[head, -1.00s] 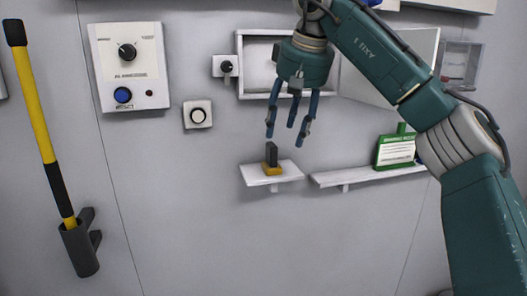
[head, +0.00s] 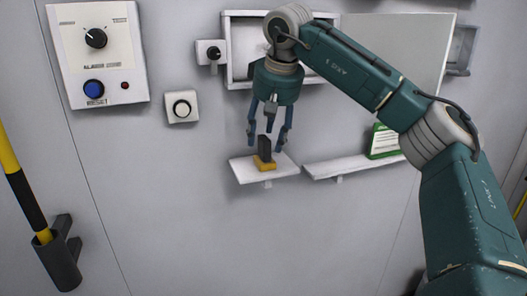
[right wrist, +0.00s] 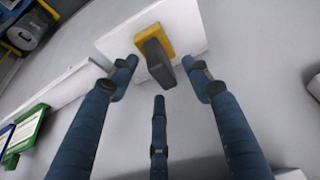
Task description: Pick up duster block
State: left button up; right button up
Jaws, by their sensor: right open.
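The duster block (head: 265,152) has a dark upright grip on a yellow base. It stands on a small white wall shelf (head: 240,171) in the head view. My right gripper (head: 269,140) points down just above it, its fingers spread around the top of the dark grip. In the right wrist view, the duster block (right wrist: 157,58) lies ahead between the open fingertips of my right gripper (right wrist: 163,85), on the white shelf (right wrist: 195,20). No contact between fingers and block shows. My left gripper is in neither view.
A longer white shelf (head: 340,166) with a green-framed card (head: 385,141) is to the right. An open white wall box (head: 238,50) is behind my arm.

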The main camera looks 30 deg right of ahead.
jog(key=shift+x, duration=1.15)
jog(key=shift+d, duration=0.1)
jog(key=c, duration=0.4)
grip_shut()
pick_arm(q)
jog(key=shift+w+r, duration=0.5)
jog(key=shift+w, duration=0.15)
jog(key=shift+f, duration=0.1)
